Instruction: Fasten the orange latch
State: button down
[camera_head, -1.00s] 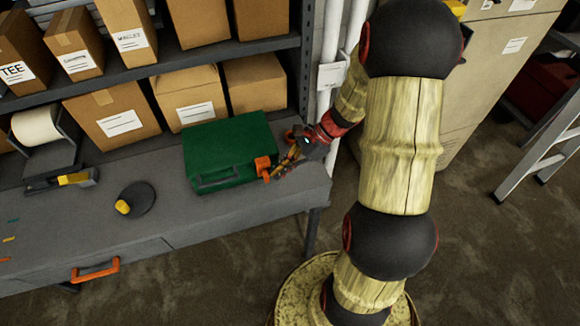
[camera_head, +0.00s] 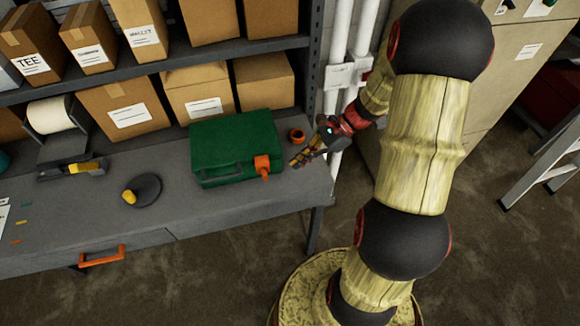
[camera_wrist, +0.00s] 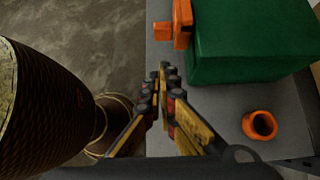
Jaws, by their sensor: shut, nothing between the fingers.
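The green case (camera_head: 226,147) sits on the grey workbench, with its handle on the front side. The orange latch (camera_head: 262,165) is at the case's right front corner and sticks out from it. In the wrist view the latch (camera_wrist: 182,22) is at the top, beside the green case (camera_wrist: 250,40). My gripper (camera_head: 298,161) is to the right of the case, apart from the latch. In the wrist view my gripper (camera_wrist: 164,75) has its fingertips together, with nothing between them, below the latch. Whether the latch is fastened I cannot tell.
An orange ring-like part (camera_head: 297,136) stands on the bench behind my gripper; it also shows in the wrist view (camera_wrist: 260,125). A dark disc with a yellow knob (camera_head: 143,190) lies left of the case. Shelves with cardboard boxes (camera_head: 197,95) rise behind. The bench front is clear.

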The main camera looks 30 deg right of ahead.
jog(key=v, duration=0.6)
jog(key=shift+p, duration=0.3)
jog(key=s+a+n+g+h+b, duration=0.15)
jog(key=s+n+h, duration=0.25)
jog(key=s+n, duration=0.45)
jog(key=s+a+r+n+t+h+b, duration=0.3)
jog(key=a+r+n+t+h+b, duration=0.1)
jog(key=a+r+n, duration=0.7)
jog(key=a+n+b, duration=0.1)
jog(key=a, duration=0.2)
jog(key=shift+s+a+r+n+t+h+b, duration=0.2)
jog(key=shift+n+t+h+b, duration=0.1)
jog(key=shift+n+t+b, duration=0.1)
